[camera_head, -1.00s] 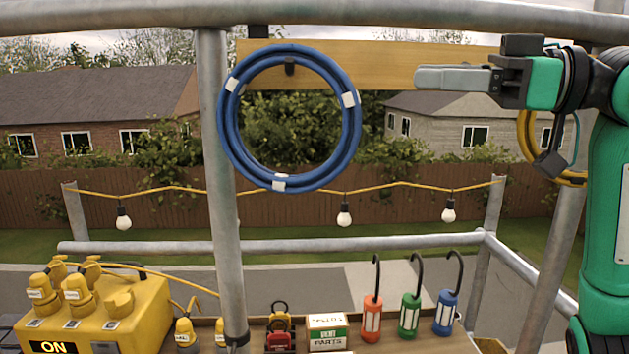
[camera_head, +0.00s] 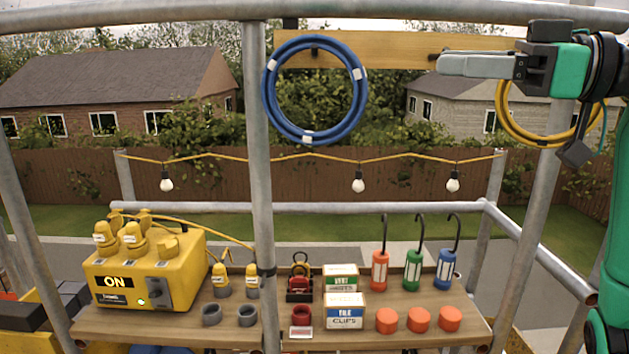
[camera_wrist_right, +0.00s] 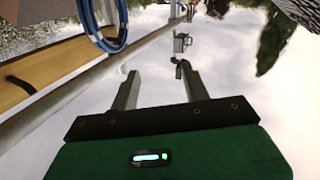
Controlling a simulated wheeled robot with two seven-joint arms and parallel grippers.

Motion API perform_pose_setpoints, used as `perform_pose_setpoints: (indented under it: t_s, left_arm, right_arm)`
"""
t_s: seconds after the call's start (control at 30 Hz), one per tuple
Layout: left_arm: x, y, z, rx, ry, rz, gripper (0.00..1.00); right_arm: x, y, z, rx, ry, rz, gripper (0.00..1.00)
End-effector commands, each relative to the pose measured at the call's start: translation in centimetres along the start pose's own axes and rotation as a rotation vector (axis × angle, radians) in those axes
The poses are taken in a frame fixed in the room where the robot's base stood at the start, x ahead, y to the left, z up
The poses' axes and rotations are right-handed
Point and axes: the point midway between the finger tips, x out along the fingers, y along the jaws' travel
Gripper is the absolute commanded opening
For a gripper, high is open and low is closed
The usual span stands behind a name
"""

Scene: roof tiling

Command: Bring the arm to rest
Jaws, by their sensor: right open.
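My right gripper (camera_head: 443,64) is raised at the upper right in the head view, its fingers pointing left in front of the wooden board (camera_head: 395,54). It is empty. In the right wrist view its two fingers (camera_wrist_right: 155,85) stand apart with only sky between them. A blue coiled hose or cable (camera_head: 317,139) hangs from a peg on the board, left of the gripper and apart from it. The coil also shows at the top of the right wrist view (camera_wrist_right: 98,38). My left gripper is not in view.
A yellow coil (camera_head: 520,132) hangs behind my right arm. Scaffold poles (camera_head: 258,170) surround the area. A bulb string (camera_head: 358,182) hangs behind.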

Motion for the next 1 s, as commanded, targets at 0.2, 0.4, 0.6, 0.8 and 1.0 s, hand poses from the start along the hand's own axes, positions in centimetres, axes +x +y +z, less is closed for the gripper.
perform_pose_setpoints:
  t_s: [0.2,0.4,0.6,0.8,1.0]
  left_arm:
    - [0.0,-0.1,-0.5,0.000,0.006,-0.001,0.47]
    - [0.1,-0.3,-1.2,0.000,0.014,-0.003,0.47]
    - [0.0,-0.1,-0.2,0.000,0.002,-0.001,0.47]
    - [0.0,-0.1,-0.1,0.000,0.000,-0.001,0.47]
    - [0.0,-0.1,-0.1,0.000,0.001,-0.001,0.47]
  right_arm:
    - [1.3,1.4,3.6,0.035,-0.035,0.035,0.47]
    - [2.6,2.8,8.1,0.077,-0.077,0.080,0.47]
    - [4.2,4.2,15.6,0.143,-0.151,0.148,0.47]
    - [5.2,4.6,25.6,0.228,-0.256,0.241,0.47]
    - [5.1,3.3,35.2,0.309,-0.367,0.330,0.47]
